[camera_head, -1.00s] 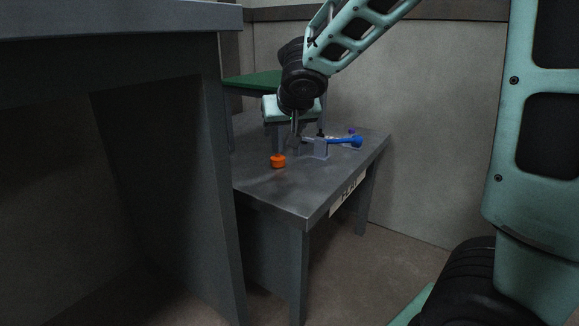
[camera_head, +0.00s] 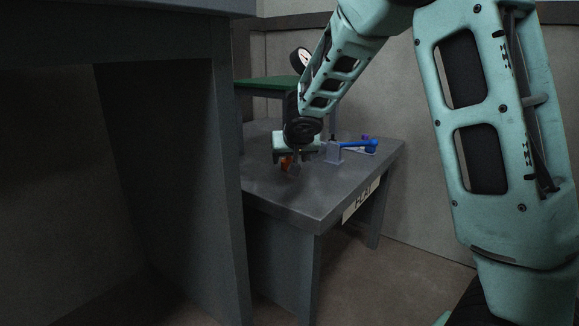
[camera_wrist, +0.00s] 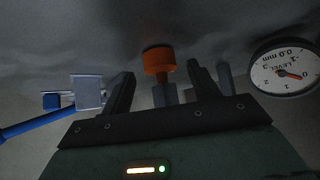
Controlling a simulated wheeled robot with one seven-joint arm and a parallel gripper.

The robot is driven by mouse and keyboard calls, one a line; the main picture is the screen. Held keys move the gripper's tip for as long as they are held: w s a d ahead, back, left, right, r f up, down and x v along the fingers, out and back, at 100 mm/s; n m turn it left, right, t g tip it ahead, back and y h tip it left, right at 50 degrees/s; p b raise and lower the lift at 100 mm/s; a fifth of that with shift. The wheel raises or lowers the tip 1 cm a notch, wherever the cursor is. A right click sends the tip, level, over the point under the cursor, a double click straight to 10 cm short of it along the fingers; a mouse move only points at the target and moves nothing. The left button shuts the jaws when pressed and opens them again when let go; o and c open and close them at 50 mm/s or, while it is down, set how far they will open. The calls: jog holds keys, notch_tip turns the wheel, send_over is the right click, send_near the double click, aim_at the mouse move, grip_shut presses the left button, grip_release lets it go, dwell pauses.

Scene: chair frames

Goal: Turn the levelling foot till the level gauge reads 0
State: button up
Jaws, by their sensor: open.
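The orange levelling foot (camera_head: 287,162) is on the grey bench and partly hidden by my gripper (camera_head: 291,166) in the head view. In the wrist view the orange foot (camera_wrist: 158,60) shows between the two dark fingers of my gripper (camera_wrist: 159,78), at or just beyond their tips. The fingers are apart and I cannot see them touching the foot. The round white level gauge (camera_wrist: 285,71) is at the right of the wrist view, upside down, with a red needle near the 0 mark; its exact reading is unclear. The gauge (camera_head: 300,58) also shows behind my arm in the head view.
A blue-handled lever (camera_head: 352,146) on a grey block (camera_head: 333,153) stands right of the foot on the bench (camera_head: 290,195). A green-topped surface (camera_head: 268,84) is behind. A large dark table (camera_head: 228,180) stands close at left.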

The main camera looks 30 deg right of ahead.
jog(key=shift+x, duration=1.3)
jog(key=c, duration=1)
jog(key=shift+o, duration=0.2)
jog(key=shift+r+n+y, duration=0.15)
jog(key=shift+n+y, duration=0.15)
jog(key=shift+n, duration=0.1)
